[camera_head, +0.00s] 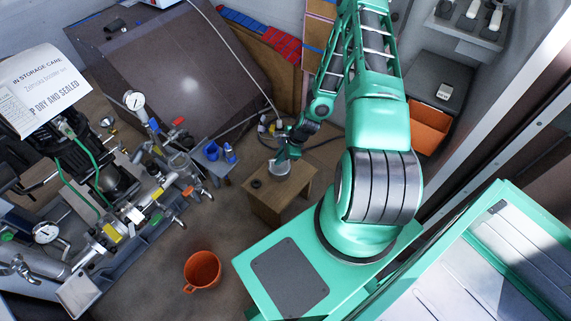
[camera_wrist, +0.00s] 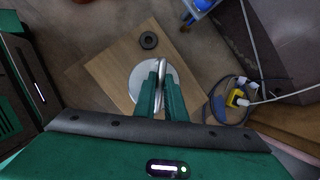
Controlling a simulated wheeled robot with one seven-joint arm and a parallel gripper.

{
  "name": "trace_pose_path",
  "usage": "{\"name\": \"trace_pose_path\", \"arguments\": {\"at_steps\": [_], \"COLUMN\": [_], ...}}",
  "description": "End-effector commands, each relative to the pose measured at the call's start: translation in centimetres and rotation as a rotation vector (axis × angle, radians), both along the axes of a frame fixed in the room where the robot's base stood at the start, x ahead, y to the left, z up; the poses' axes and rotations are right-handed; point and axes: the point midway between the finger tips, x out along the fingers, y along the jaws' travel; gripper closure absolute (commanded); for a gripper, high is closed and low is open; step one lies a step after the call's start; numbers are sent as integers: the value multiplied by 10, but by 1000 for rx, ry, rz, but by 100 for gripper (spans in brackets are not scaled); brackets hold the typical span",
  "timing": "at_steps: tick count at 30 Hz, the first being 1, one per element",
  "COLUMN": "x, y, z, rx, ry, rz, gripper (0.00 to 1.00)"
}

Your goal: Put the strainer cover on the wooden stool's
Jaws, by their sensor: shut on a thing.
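The wooden stool (camera_head: 270,203) stands on the floor left of my arm; its top (camera_wrist: 110,68) fills the middle of the wrist view. My gripper (camera_head: 287,152) is over the far part of the stool top. In the wrist view my gripper (camera_wrist: 162,80) is shut on the strainer cover (camera_wrist: 162,68), a pale metal piece seen as a thin rim between the fingertips. A pale round disc face (camera_wrist: 139,84) shows left of the fingers, partly hidden by them. I cannot tell whether it belongs to the held piece, or whether the held piece touches the stool.
A small black ring (camera_wrist: 148,40) lies on the stool top. A blue cup (camera_head: 211,151) and blue bottle (camera_head: 230,153) stand on a small grey stand to the left. An orange bucket (camera_head: 202,270) is on the floor. Pipework with valves fills the left. Cables lie behind the stool.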

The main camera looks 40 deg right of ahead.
Motion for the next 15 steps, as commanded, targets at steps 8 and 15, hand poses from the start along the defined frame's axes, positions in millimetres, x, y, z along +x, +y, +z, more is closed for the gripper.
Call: {"name": "trace_pose_path", "arguments": {"at_steps": [8,15], "x": [1,1], "y": [-35,-37], "z": [-21,-36], "rx": [0,1], "ry": [-2,-1], "rz": [1,1], "gripper": [100,100]}}
